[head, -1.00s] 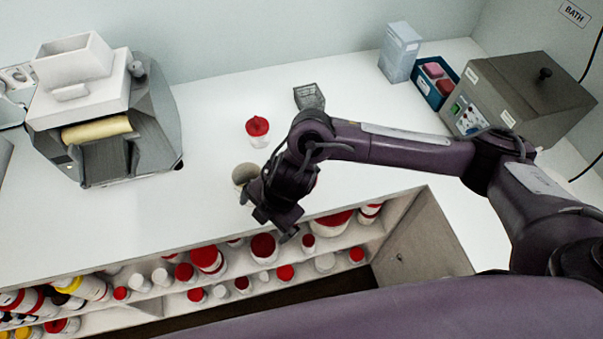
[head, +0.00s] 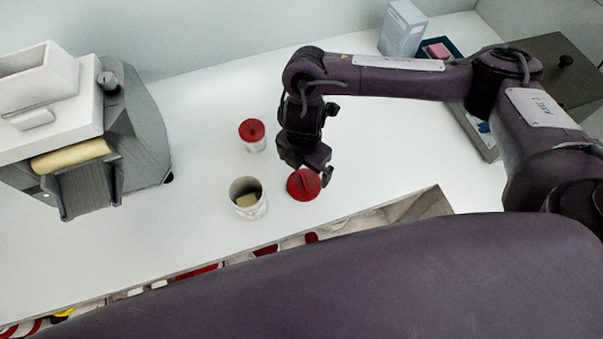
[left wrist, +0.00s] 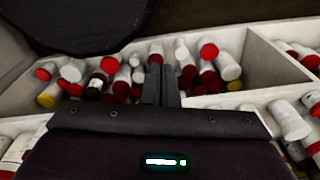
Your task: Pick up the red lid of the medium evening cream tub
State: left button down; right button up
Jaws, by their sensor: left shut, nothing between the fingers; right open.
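A loose red lid (head: 297,191) lies on the white counter, just right of an open white tub (head: 250,208). The tub stands upright and has something pale yellow inside. My right gripper (head: 309,168) is open and points down over the lid, its fingers covering part of the lid's far side. I cannot tell whether the fingers touch the lid. A smaller white tub with its red lid on (head: 252,133) stands farther back. Tub labels are unreadable. My left gripper (left wrist: 161,84) is shut and empty above a shelf of jars in the left wrist view.
A grey machine with a cream roller (head: 75,158) stands at the left. A grey-blue carton (head: 402,30) and a grey box with a knob (head: 560,75) are at the back right. Jars crowd the shelves (left wrist: 222,62) below the counter.

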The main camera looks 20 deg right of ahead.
aim_at(306, 178)
jog(key=f, duration=0.1)
jog(key=p, duration=0.1)
jog(key=s+f+p, duration=0.1)
jog(key=shift+s+d+f, duration=0.1)
jog(key=shift+d+f, duration=0.15)
jog(key=shift+f, duration=0.1)
jog(key=shift+w+f, duration=0.2)
jog(key=shift+f, duration=1.05)
jog(key=shift+w+f, duration=0.1)
jog(key=shift+f, duration=0.3)
jog(key=shift+c, duration=1.8)
jog(key=c, duration=0.5)
pick_arm(q)
jog(key=shift+s+r, duration=1.1)
jog(key=shift+s, duration=0.05)
